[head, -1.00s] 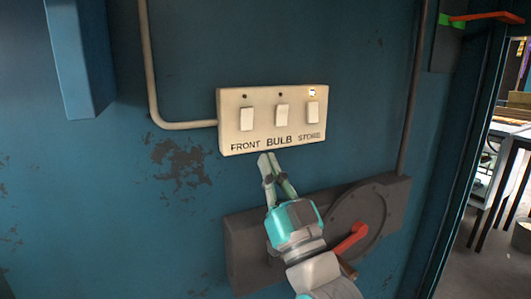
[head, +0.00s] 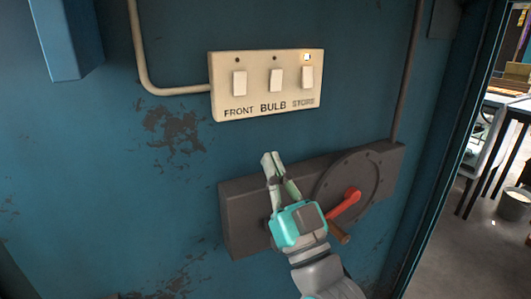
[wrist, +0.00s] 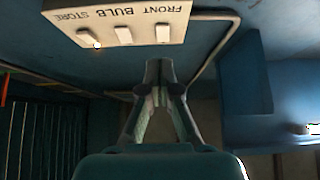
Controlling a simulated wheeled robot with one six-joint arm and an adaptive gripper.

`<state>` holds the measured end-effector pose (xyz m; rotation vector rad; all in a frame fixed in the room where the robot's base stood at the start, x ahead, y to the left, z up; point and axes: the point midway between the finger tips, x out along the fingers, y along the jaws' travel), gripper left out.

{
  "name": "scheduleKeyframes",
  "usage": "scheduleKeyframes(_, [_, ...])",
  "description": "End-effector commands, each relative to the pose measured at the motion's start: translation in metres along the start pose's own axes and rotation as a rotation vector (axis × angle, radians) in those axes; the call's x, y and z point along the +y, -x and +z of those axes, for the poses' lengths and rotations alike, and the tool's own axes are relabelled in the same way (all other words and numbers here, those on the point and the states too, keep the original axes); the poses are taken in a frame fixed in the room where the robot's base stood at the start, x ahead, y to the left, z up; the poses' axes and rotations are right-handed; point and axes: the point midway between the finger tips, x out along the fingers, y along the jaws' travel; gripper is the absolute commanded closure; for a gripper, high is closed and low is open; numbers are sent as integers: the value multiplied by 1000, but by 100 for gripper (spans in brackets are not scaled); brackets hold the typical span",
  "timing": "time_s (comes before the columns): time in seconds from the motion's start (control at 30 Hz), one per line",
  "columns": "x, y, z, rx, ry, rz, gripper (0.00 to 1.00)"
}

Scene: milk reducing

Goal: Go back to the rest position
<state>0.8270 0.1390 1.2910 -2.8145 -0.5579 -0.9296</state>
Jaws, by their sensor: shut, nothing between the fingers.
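My gripper (head: 272,158) is shut and empty in the head view. Its fingertips are below the white switch panel (head: 267,84) and in front of the dark grey box on the wall. The panel carries three rocker switches labelled FRONT, BULB and STORE. A small light (head: 306,57) glows above the STORE switch; those above the other two are dark. In the wrist view the panel (wrist: 125,18) shows upside down at the top, apart from my gripper's closed fingertips (wrist: 158,68).
A grey box (head: 240,220) with a round plate and a red-handled crank (head: 345,203) is on the blue wall. A conduit (head: 138,50) runs to the panel. At right is an opening with a table (head: 508,110) and a bucket (head: 515,203).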

Motion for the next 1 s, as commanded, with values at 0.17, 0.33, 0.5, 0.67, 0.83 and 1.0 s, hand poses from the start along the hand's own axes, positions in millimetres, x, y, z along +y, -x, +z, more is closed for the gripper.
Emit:
scheduleKeyframes(0.17, [10, 36, 34, -64, 0, 39, 100])
scheduleKeyframes(0.33, [22, 90, 73, -149, 4, 93, 100])
scheduleKeyframes(0.5, [31, 147, 104, -230, 13, 144, 100])
scheduleKeyframes(0.67, [36, 204, 126, -309, 21, 189, 100])
scheduleKeyframes(0.83, [38, 264, 140, -391, 32, 232, 100])
scheduleKeyframes(1.0, [36, 324, 147, -472, 43, 271, 100])
